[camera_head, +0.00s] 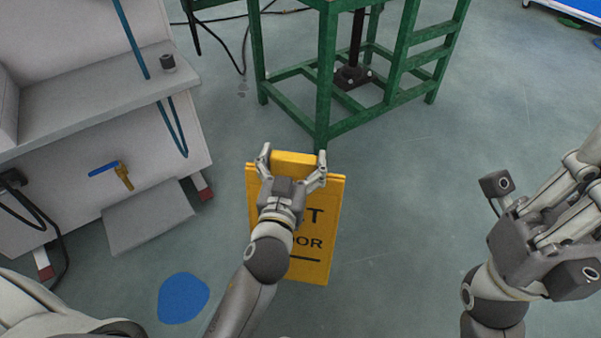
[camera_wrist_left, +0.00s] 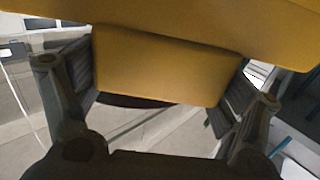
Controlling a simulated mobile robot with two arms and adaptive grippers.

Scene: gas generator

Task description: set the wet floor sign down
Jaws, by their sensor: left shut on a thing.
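The yellow wet floor sign (camera_head: 318,255) is in the middle of the head view, with black lettering partly hidden behind my left arm. My left gripper (camera_head: 292,162) is shut on the sign's top block, one finger on each side of it. In the left wrist view the yellow block (camera_wrist_left: 160,68) fills the space between the fingers of my left gripper (camera_wrist_left: 158,85). I cannot tell whether the sign's lower edge touches the floor. My right gripper (camera_head: 572,185) is at the right edge, apart from the sign; its fingertips are not clearly visible.
A green metal frame (camera_head: 325,75) stands just behind the sign. A grey-white machine (camera_head: 100,110) with a blue-handled yellow valve (camera_head: 122,174) stands at the left. A blue patch (camera_head: 183,298) lies on the floor at lower left. The floor (camera_head: 410,210) right of the sign is clear.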

